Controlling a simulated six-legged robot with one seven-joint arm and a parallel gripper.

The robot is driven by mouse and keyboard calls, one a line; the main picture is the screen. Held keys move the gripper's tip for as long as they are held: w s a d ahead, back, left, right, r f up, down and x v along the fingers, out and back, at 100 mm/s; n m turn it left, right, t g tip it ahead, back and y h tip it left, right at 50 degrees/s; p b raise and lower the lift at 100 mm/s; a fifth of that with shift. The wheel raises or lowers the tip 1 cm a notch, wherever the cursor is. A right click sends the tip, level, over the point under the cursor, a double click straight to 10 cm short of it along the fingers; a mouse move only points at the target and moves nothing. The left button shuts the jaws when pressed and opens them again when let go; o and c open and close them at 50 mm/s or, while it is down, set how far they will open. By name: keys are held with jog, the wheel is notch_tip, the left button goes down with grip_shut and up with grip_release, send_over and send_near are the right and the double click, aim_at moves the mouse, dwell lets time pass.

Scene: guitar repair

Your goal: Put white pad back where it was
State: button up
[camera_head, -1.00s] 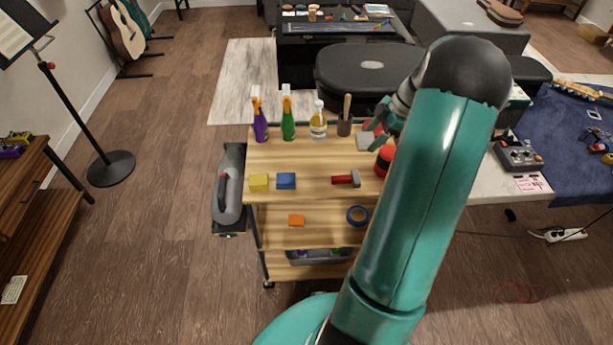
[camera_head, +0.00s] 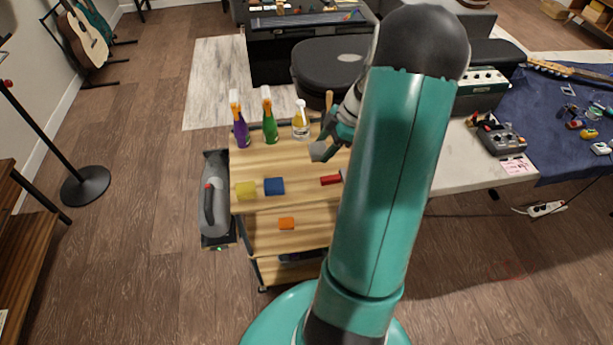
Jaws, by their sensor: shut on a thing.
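The white pad (camera_head: 317,151), a small light grey-white block, shows at the tip of my gripper (camera_head: 328,147). My gripper is shut on it and holds it over the back right part of the cart's top shelf (camera_head: 262,163), in front of the yellow bottle (camera_head: 300,122) and behind the red-handled hammer (camera_head: 330,180). I cannot tell how high the pad is above the shelf. My arm hides the right side of the cart and the hammer's head.
Purple (camera_head: 240,128) and green (camera_head: 269,122) spray bottles stand at the shelf's back. A yellow block (camera_head: 246,190) and a blue block (camera_head: 274,186) lie at its front. An orange block (camera_head: 286,223) lies one shelf lower. The shelf's middle is clear.

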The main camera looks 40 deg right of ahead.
aim_at(315, 162)
jog(key=a+f, duration=0.5)
jog(key=shift+w, duration=0.2)
jog(key=shift+w+a+f, duration=0.1)
jog(key=shift+f, duration=0.2)
jog(key=shift+a+f, duration=0.2)
jog(key=shift+f, duration=0.8)
jog(key=shift+a+f, duration=0.15)
jog(key=shift+f, duration=0.8)
jog(key=o, duration=0.9)
